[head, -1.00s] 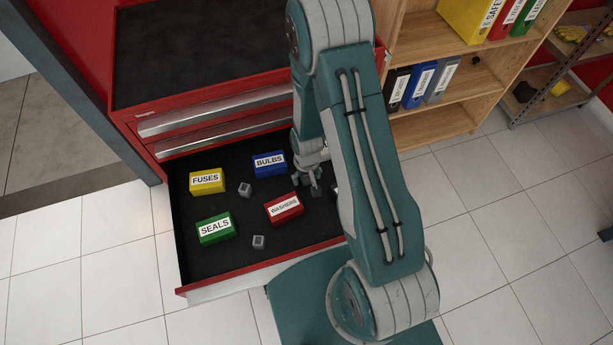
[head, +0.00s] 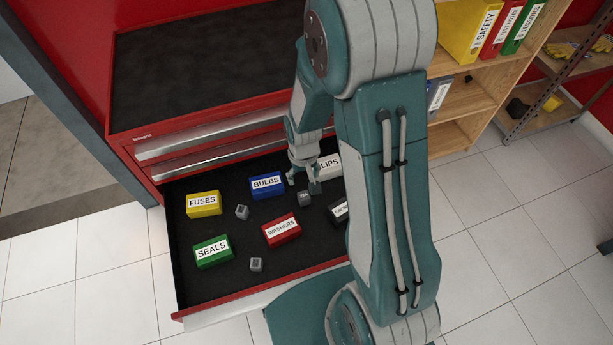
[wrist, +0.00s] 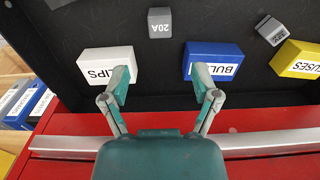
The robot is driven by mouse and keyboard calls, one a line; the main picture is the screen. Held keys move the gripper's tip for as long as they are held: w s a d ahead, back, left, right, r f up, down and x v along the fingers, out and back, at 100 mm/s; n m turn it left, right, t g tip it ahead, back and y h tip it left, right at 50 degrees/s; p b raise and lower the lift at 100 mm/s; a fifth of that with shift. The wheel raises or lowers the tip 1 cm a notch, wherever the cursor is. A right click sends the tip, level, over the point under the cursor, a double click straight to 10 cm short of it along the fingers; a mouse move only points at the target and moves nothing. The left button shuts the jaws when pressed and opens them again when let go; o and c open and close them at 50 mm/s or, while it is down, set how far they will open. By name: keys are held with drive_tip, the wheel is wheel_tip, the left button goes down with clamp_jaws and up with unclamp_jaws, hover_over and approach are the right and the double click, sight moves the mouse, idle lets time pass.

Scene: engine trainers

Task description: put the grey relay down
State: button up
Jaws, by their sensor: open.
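A grey relay (head: 305,199) marked 20A rests on the black floor of the open drawer, just in front of my gripper (head: 303,183) in the head view. The same relay shows in the wrist view (wrist: 160,22), beyond the fingertips and in line with the gap between them. My gripper (wrist: 160,75) is open, with nothing between its fingers. Two more grey relays lie in the drawer: one near the yellow box (head: 242,212) and one near the front (head: 256,264).
The drawer (head: 225,304) also holds labelled boxes: yellow FUSES (head: 203,204), blue BULBS (head: 267,186), red WASHERS (head: 281,230), green SEALS (head: 213,252), white CLIPS (wrist: 104,67) and a black one (head: 340,211). Bare floor lies between them. The red cabinet (head: 125,150) stands behind.

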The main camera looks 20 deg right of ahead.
wheel_tip(320, 180, up, 10)
drive_tip(key=t, duration=0.2)
drive_tip(key=s+r+t, duration=0.3)
drive_tip(key=s+r, duration=1.1)
drive_tip(key=r, duration=0.5)
drive_tip(key=shift+s+r+t, duration=0.15)
drive_tip(key=shift+s+t, duration=0.1)
drive_tip(key=shift+t, duration=0.05)
drive_tip(key=shift+o, duration=0.5)
